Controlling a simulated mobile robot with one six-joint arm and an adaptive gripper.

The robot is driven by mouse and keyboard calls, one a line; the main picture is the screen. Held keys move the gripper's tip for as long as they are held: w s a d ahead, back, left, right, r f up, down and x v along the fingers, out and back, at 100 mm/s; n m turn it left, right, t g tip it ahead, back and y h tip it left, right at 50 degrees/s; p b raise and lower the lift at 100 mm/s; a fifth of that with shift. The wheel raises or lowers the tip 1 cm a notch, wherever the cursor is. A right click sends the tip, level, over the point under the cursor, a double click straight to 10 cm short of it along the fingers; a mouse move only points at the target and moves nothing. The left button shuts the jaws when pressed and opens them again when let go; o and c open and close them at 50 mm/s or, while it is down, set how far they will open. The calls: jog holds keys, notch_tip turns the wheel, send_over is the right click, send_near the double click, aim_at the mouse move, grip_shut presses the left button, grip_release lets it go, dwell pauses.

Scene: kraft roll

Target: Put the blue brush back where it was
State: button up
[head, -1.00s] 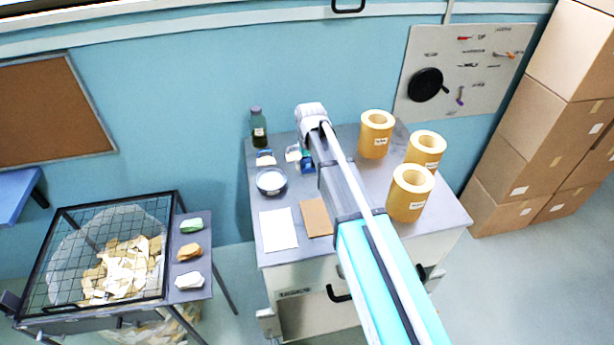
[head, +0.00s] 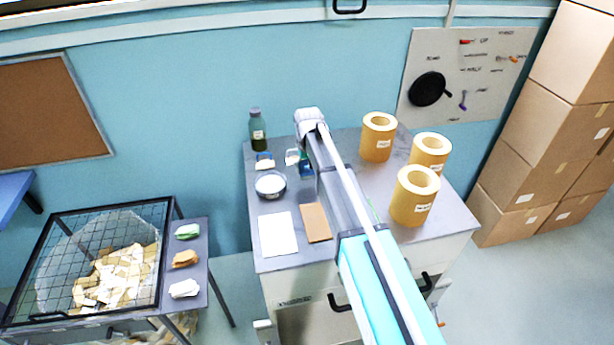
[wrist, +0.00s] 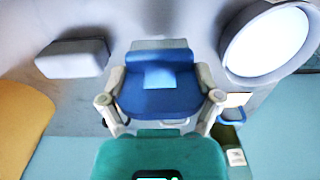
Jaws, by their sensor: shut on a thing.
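The blue brush (wrist: 160,95) is between the two pale fingers of my gripper (wrist: 160,103) in the wrist view. My gripper is shut on it. A lighter blue patch shows on its top and a grey part shows beyond it. In the head view the blue brush (head: 307,173) shows beside my arm, near the back of the grey worktop (head: 340,190), with part of it hidden by my arm. I cannot tell whether it touches the worktop.
A round dish (head: 270,184) and a small blue-and-white item (head: 265,160) lie left of my gripper. A green bottle (head: 258,130) stands behind them. Yellow rolls (head: 379,137) stand right of my arm. A grey block (wrist: 73,58) is near my gripper. White and brown sheets lie in front.

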aim_at(308, 175)
jog(key=shift+w+a+f+b, duration=0.1)
jog(key=shift+w+f+b, duration=0.4)
jog(key=shift+f+b, duration=0.25)
jog(key=shift+s+f+b, duration=0.1)
jog(key=shift+f+b, duration=1.2)
jog(key=shift+f, duration=0.15)
jog(key=o, duration=0.8)
jog(key=shift+r, duration=0.2)
notch_tip(308, 175, up, 12)
jog(key=p, duration=1.2)
